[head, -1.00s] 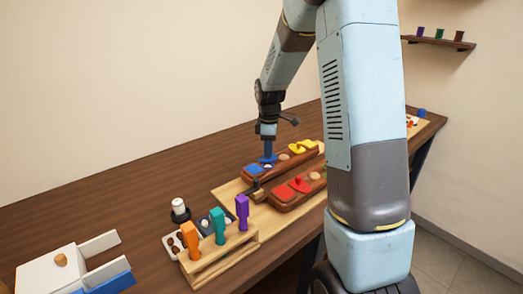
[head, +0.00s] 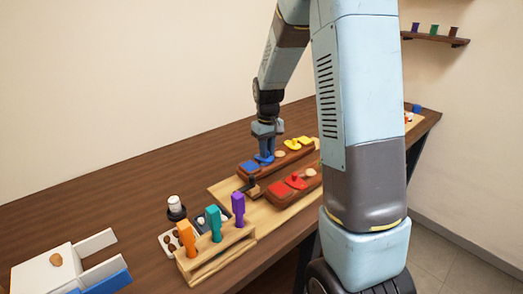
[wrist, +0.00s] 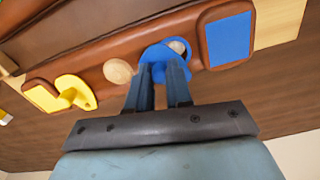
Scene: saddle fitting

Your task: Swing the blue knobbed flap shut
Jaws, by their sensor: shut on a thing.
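The blue knobbed flap (head: 265,158) is on the far brown wooden block (head: 283,158), near a blue square patch (head: 248,168). In the wrist view the flap (wrist: 158,52) is a rounded blue plate overlapping a round opening, apart from the blue square (wrist: 229,37). My gripper (head: 264,152) points down at the flap. In the wrist view my gripper (wrist: 165,70) has its two dark fingers close together on the flap's knob, which they mostly hide. A pale round disc (wrist: 118,71) shows beside the flap.
A yellow flap (wrist: 73,90) sits farther along the same block. A second block with a red flap (head: 295,181) lies in front. A wooden rack (head: 217,257) with orange, teal and purple pegs stands nearer, beside a white box (head: 45,272). The table behind the block is clear.

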